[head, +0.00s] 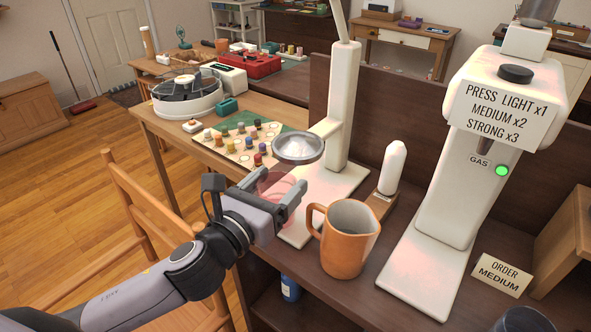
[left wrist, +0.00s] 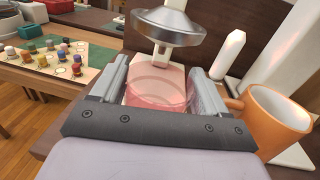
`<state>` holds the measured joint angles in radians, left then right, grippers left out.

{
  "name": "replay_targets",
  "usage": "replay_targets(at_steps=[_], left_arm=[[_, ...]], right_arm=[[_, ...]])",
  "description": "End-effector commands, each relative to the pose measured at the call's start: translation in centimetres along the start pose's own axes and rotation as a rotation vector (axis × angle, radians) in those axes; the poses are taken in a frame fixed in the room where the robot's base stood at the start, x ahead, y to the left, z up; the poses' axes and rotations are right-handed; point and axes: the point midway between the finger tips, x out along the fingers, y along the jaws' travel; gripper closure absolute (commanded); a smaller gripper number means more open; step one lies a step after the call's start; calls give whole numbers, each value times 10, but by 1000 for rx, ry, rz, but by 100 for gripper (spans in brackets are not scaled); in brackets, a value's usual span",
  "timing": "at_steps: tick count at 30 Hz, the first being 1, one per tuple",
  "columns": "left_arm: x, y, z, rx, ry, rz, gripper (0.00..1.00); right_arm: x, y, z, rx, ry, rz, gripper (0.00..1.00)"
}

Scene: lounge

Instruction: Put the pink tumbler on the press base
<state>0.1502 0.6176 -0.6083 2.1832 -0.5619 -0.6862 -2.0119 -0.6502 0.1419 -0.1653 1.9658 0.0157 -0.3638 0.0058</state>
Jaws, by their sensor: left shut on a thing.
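My left gripper (head: 287,196) is shut on the pink tumbler (head: 272,183), a see-through cup. In the left wrist view the pink tumbler (left wrist: 158,92) sits between the two fingers (left wrist: 155,98). The white press base (head: 325,190) lies under a white column, with a round metal press head (head: 298,149) above. The tumbler is at the near left side of the base, below the press head, which also shows in the left wrist view (left wrist: 168,27). I cannot tell whether the tumbler touches the base. My right gripper is not in view.
An orange mug (head: 347,240) stands close to the right of my left gripper. A white bottle-shaped thing (head: 392,168) and a white gas machine (head: 455,170) stand farther right. A board with coloured pegs (head: 235,148) and a wooden chair (head: 140,215) are to the left.

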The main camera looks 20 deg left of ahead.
Motion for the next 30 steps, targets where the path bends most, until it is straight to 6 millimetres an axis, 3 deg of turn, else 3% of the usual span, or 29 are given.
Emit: replay_targets(at_steps=[17,18,20,30], left_arm=[[68,-1,1,-2,-4,-2,86],[66,-1,-10,-3,1,-2,86],[65,0,-14,-2,0,-2,86],[65,0,-15,0,-2,-1,86]], right_arm=[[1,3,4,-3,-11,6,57],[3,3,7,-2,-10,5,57],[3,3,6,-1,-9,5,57],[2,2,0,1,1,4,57]])
